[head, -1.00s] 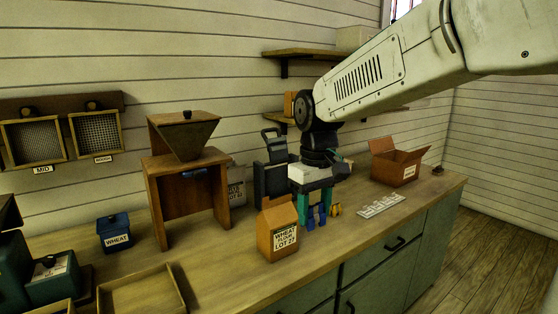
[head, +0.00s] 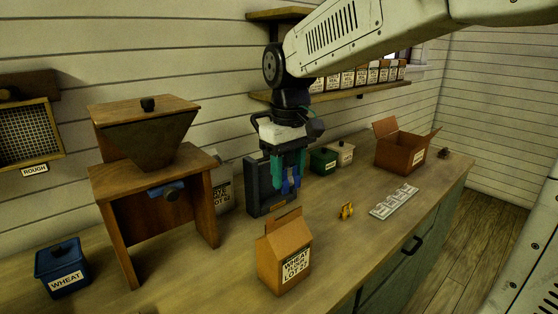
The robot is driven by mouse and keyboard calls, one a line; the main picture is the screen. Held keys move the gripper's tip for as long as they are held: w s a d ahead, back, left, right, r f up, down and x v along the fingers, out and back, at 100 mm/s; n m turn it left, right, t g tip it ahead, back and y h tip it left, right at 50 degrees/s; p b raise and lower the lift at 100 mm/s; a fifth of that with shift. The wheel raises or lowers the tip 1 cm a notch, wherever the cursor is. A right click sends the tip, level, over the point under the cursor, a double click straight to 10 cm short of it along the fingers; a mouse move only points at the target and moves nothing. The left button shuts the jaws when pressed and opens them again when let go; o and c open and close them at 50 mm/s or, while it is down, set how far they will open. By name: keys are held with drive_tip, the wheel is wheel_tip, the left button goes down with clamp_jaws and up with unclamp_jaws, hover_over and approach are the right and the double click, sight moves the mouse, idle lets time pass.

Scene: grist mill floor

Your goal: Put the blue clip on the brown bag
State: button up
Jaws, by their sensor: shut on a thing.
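The brown bag (head: 284,262), labelled "WHEAT FLOUR LOT 22" as far as I can read, stands upright near the front of the counter in the head view. Its folded top points up and no clip shows on it. My gripper (head: 289,180) points down, behind and above the bag's top in the picture. Its teal fingers are shut on the blue clip (head: 291,183), which hangs between them and is partly hidden. The clip appears apart from the bag.
A yellow clip (head: 346,211) and a label sheet (head: 394,200) lie right of the bag. A dark upright device (head: 264,190) stands behind. The wooden mill (head: 150,185) and blue wheat tin (head: 62,268) are left; an open carton (head: 402,150) is back right.

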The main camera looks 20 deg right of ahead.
sight(288, 213)
drive_tip(key=shift+w+f, duration=0.1)
drive_tip(key=shift+f, duration=0.05)
drive_tip(key=shift+d+f, duration=0.1)
drive_tip(key=shift+f, duration=2.7)
drive_tip(key=shift+f, duration=1.15)
idle(1.0)
drive_tip(key=o, duration=1)
drive_tip(key=shift+r, duration=3.05)
